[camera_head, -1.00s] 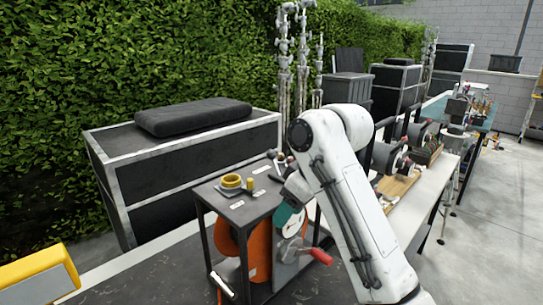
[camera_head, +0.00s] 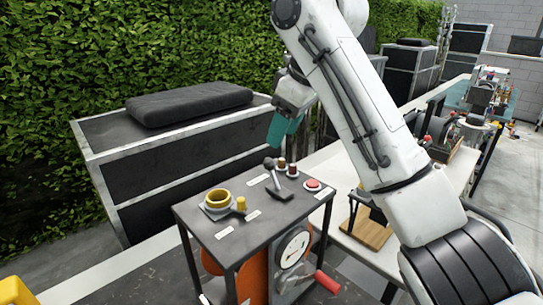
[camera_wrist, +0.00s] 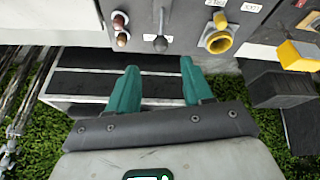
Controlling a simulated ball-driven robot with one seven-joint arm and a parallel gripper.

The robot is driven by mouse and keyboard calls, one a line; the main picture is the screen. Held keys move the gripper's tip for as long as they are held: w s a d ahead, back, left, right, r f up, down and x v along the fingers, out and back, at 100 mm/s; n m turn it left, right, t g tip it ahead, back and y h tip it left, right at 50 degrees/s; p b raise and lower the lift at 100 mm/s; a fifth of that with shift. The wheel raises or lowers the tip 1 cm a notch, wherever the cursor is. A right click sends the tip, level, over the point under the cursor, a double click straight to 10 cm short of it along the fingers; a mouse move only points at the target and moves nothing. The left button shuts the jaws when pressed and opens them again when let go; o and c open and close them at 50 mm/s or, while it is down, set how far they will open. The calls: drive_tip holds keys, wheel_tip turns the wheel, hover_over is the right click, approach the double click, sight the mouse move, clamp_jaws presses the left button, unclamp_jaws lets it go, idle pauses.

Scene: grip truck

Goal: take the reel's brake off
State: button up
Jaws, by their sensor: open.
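A dark panel top (camera_head: 235,245) on a black frame stands over the orange reel (camera_head: 255,275). A lever with a dark ball knob (camera_head: 271,168) stands on the panel and also shows in the wrist view (camera_wrist: 160,43). A red-handled crank (camera_head: 327,281) sticks out at the reel's front right, below a round white gauge (camera_head: 293,247). No readable label tells which part is the brake. My gripper (camera_head: 284,135) is open and empty above the panel's back edge, near the ball-knob lever. Its teal fingers also show in the wrist view (camera_wrist: 158,88), apart from the lever.
A black case (camera_head: 180,150) with a cushion stands behind. A workbench with equipment runs off right.

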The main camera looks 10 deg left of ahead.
sight(271, 160)
drive_tip(key=p+x, duration=0.2)
drive_tip(key=x, duration=0.8)
drive_tip(key=shift+f, duration=0.2)
drive_tip(key=shift+c, duration=0.3)
clamp_jaws()
